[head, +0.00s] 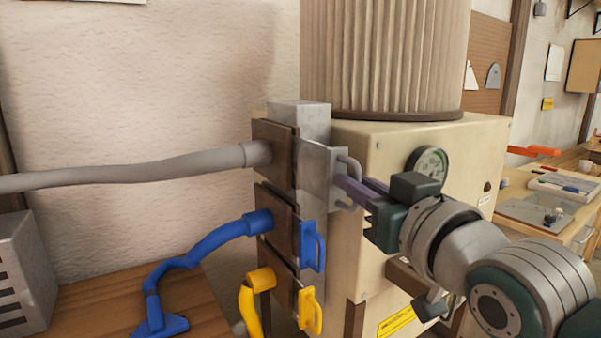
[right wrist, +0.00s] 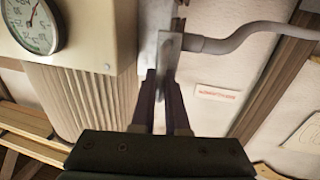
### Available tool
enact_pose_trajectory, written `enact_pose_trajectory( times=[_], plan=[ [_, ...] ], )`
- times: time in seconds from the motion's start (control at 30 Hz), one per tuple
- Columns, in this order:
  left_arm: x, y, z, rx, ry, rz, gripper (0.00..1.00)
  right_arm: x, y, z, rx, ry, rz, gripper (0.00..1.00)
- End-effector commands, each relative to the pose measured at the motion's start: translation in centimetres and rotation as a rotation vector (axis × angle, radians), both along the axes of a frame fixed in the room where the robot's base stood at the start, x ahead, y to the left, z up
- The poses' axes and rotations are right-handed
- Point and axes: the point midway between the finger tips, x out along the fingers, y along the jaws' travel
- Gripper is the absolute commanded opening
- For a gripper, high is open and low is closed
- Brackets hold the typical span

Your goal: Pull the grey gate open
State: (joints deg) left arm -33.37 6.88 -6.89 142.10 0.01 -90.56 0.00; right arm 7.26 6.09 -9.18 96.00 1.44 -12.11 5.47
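The grey gate (head: 318,172) is a flat metal plate in the topmost brown slide housing, where the grey hose joins. It stands out farther to the right than the blue and yellow gates below. Its bow handle shows at its right edge. My right gripper (head: 350,189) is at this handle, its purple fingers on either side of it, and looks shut on it. The right wrist view shows the grey gate (right wrist: 168,58) in front of the fingers, with its lower part between them. My left gripper is in neither view.
A blue gate (head: 307,246) and a yellow gate (head: 305,308) with handles sit below. Grey (head: 130,172) and blue (head: 205,245) hoses run left. The cream machine cabinet (head: 400,140) with a gauge (head: 430,163) stands close behind my right gripper. A workbench is at the right.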

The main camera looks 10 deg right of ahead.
Motion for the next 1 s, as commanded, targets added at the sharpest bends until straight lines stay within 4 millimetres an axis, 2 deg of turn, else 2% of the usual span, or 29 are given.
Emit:
enact_pose_trajectory(
  times=[0.23, 0.27, 0.53, 0.83, 1.0],
  plan=[
    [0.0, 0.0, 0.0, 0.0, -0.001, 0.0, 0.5, 0.0, 0.0, -0.1, 0.0, 0.0, 0.0, 0.0],
    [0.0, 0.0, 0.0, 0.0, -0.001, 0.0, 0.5, 0.0, 0.0, -0.1, 0.0, 0.0, 0.0, 0.13],
    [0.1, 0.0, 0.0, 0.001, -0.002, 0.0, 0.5, 0.0, 0.0, -0.1, 0.0, 0.001, 0.0, 0.42],
    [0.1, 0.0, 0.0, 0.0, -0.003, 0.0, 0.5, -0.2, 0.0, -0.2, 0.0, 0.002, 0.0, 0.42],
    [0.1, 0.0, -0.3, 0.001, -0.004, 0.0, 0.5, -2.1, -0.3, -0.3, -0.001, 0.004, 0.0, 0.42]
  ],
)
